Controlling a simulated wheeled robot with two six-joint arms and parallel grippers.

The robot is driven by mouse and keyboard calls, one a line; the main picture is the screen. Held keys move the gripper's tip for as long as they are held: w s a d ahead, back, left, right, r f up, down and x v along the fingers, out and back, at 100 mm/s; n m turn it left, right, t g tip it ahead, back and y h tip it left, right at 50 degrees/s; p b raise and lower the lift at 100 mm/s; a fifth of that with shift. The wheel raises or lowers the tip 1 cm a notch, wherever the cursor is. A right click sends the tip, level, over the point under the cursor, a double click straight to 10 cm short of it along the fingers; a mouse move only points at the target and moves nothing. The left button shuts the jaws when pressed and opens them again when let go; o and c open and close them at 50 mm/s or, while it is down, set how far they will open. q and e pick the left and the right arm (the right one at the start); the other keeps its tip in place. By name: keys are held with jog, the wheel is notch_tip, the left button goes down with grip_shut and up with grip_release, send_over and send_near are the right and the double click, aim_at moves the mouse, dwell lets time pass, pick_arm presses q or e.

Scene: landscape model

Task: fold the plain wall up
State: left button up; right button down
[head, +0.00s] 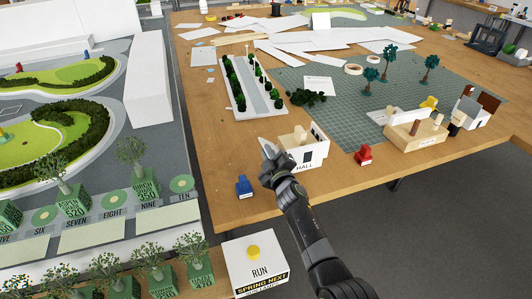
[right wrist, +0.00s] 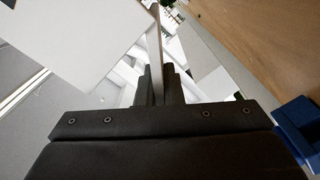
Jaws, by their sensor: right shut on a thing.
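A small white model building marked HALL (head: 313,152) stands near the front edge of the wooden table. My right gripper (head: 268,158) is at its left side. A pale, thin panel (head: 265,143) shows at the fingertips, and I take it for the plain wall. In the right wrist view, the fingers (right wrist: 158,88) are shut on this thin panel (right wrist: 156,45), seen nearly edge-on. White parts of the model show behind the fingers. The arm and gripper hide part of the building's left side. My left gripper is not in view.
A blue piece (head: 244,187) stands left of my gripper, and a red piece (head: 364,155) stands right of the hall. A model street with hedges (head: 254,88) lies behind. A RUN box (head: 254,262) stands in front. White sheets (head: 310,45) cover the table's back.

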jog(key=m+p, duration=0.1)
jog(key=d+r+m, duration=0.1)
jog(key=m, duration=0.1)
jog(key=shift+w+d+r+p, duration=0.1)
jog(key=shift+w+p, duration=0.1)
jog(key=shift+p, duration=0.2)
jog(key=shift+d+m, duration=0.25)
jog(key=shift+m, duration=0.25)
jog(key=c, duration=1.8)
grip_release()
